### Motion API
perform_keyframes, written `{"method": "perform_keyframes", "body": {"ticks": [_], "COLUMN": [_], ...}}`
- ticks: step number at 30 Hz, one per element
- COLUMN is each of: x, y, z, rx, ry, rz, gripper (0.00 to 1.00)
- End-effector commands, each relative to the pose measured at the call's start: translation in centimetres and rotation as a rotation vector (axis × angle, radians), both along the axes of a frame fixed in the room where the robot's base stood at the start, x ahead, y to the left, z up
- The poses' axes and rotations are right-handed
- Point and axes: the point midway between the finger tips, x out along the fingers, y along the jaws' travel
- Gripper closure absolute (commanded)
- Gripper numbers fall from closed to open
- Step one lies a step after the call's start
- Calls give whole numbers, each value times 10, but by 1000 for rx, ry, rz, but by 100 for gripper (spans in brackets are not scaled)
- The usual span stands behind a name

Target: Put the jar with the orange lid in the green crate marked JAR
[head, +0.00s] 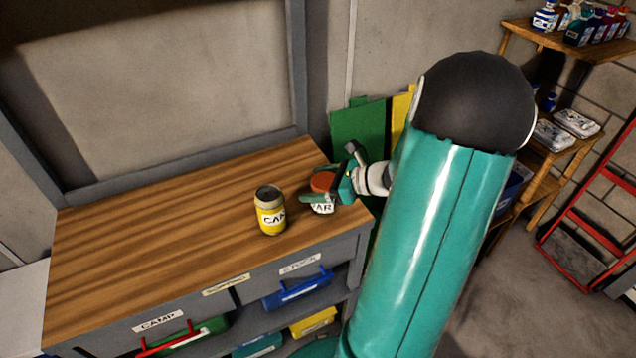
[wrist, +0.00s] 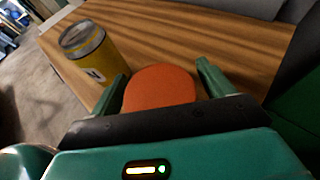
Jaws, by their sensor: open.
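The jar with the orange lid (head: 322,182) stands upright on the wooden workbench near its right end. Its white label shows part of the word JAR. My gripper (head: 335,186) reaches in from the right and is open around the jar. In the wrist view the orange lid (wrist: 160,86) sits between the two spread green fingers of my gripper (wrist: 164,80), with small gaps at the sides. I see no crate marked JAR. A green panel-like shape (head: 358,135) stands behind the bench's right end, partly hidden by my arm, with no marking visible.
A yellow can (head: 271,212) stands close left of the jar; it also shows in the wrist view (wrist: 95,55). The workbench (head: 170,215) is clear further left. Labelled bins, including a blue one (head: 298,291), sit below. A red ladder (head: 600,205) and shelves stand right.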

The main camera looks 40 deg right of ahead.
Motion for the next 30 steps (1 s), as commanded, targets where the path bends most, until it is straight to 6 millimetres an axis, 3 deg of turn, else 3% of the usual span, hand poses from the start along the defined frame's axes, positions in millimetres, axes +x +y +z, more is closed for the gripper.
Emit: {"method": "perform_keyframes", "body": {"ticks": [4,8,21,30], "x": [-2,-16,-87,-98], "y": [-1,-10,-48,-53], "z": [4,11,45,50], "rx": [-1,-2,-1,0], "ry": [0,0,-1,0], "rz": [-2,-4,-1,1], "gripper": [20,20,20,20]}}
